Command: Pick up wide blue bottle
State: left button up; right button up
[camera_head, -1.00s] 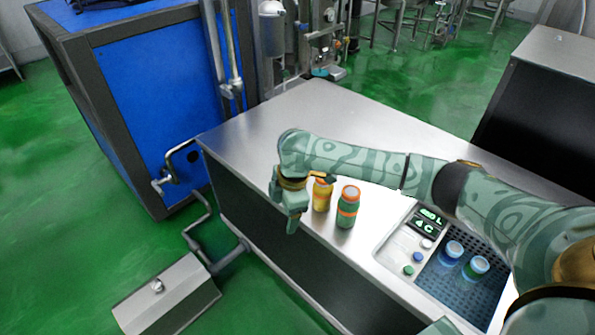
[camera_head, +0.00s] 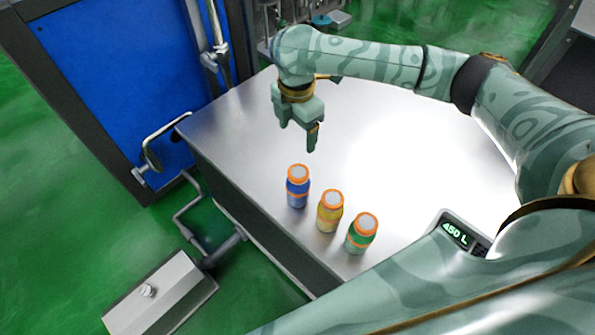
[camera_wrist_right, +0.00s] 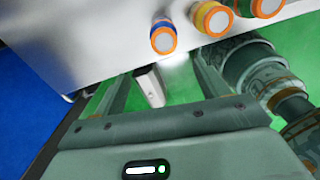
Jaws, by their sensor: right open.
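The blue bottle (camera_head: 297,190) has an orange-rimmed pale cap and an orange band. It stands upright near the table's front left edge, leftmost in a row of bottles. It also shows at the top of the right wrist view (camera_wrist_right: 163,38). My right gripper (camera_head: 300,130) is open and empty above the table, up the picture from the blue bottle and apart from it. Its two fingers (camera_wrist_right: 152,85) show in the right wrist view with no bottle between them. My left gripper is not in view.
A yellow bottle (camera_head: 329,213) and a green bottle (camera_head: 360,235) stand close to the right of the blue one. The metal table (camera_head: 240,120) is clear behind them. A display (camera_head: 456,233) is partly covered by my arm. A blue machine (camera_head: 115,80) stands left.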

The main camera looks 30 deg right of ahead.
jog(key=b, duration=0.3)
send_over(298, 172)
jog(key=f, duration=0.7)
jog(key=shift+w, duration=0.25)
notch_tip(298, 172, down, 3)
jog(key=shift+w+r+b, duration=0.15)
jog(key=shift+r+b, duration=0.05)
jog(key=shift+b, duration=0.35)
jog(key=shift+f, duration=0.35)
jog(key=f+b, duration=0.2)
jog(key=f, duration=0.1)
jog(key=f+b, duration=0.1)
jog(key=f, duration=0.1)
jog(key=shift+s, duration=0.3)
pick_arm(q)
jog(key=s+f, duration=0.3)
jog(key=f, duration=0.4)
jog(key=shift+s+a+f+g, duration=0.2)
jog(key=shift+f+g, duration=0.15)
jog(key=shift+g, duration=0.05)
pick_arm(e)
jog(key=shift+r, duration=0.1)
jog(key=shift+c, duration=0.3)
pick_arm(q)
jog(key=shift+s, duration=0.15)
pick_arm(e)
grip_shut()
